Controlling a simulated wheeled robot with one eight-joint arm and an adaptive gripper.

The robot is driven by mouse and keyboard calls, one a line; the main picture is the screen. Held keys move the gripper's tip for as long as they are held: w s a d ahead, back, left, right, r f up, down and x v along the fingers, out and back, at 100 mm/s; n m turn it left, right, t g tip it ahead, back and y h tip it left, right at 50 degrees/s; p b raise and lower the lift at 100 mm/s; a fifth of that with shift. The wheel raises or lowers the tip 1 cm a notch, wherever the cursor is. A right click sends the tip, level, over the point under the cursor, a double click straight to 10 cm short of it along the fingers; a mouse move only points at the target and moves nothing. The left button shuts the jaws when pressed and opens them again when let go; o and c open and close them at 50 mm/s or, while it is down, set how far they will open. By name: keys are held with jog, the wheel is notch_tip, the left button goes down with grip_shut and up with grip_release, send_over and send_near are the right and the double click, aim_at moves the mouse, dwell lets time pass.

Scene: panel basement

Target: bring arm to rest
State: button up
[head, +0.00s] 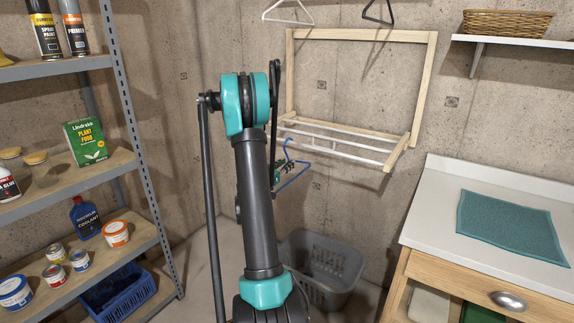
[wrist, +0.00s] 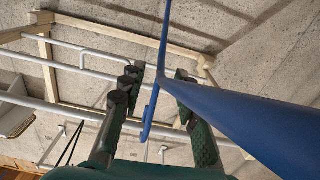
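My gripper (head: 283,168) is beyond my arm in the head view, just below the front of the wall rack (head: 408,150). In the wrist view my gripper (wrist: 160,78) has its dark fingers spread apart. A blue clothes hanger (head: 297,176) is right at the gripper; in the wrist view the hanger (wrist: 245,112) crosses close to the camera. Its thin hook part shows between the fingers, with a gap seen on both sides. Whether the hook rests on a white rail (head: 335,153) cannot be told.
A grey laundry basket (head: 335,270) stands on the floor below. A metal shelf (head: 130,130) with cans and bottles is at left. A counter (head: 440,195) with a teal mat (head: 512,230) is at right. Two hangers (head: 288,12) hang above the rack.

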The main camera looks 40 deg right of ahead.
jog(key=v, duration=0.6)
jog(key=shift+s+a, duration=0.1)
jog(key=shift+a, duration=0.1)
jog(key=w+a+r+n+t+y, duration=0.3)
jog(key=a+r+n+t+y, duration=0.15)
jog(key=a, duration=0.45)
jog(key=w+a+r+n+t+y, duration=0.4)
jog(key=a+r+t+y, duration=0.15)
jog(key=a, duration=0.35)
jog(key=s+a+n+y, duration=0.25)
jog(key=a+y, duration=0.25)
jog(key=a, duration=0.5)
jog(key=s+a+f+n+g+y, duration=0.35)
jog(key=s+a+f+g, duration=0.25)
jog(key=s+a+f, duration=0.5)
jog(key=s+d+f+m+g+h, duration=0.1)
jog(key=s+f+g, duration=0.2)
jog(key=s, duration=0.6)
jog(key=s+d+f+m+g, duration=0.1)
jog(key=s+f+g, duration=0.3)
jog(key=s, duration=0.5)
jog(key=shift+s+d+f+h, duration=0.25)
jog(key=shift+d+f+h, duration=0.1)
jog(key=shift+d+f, duration=0.45)
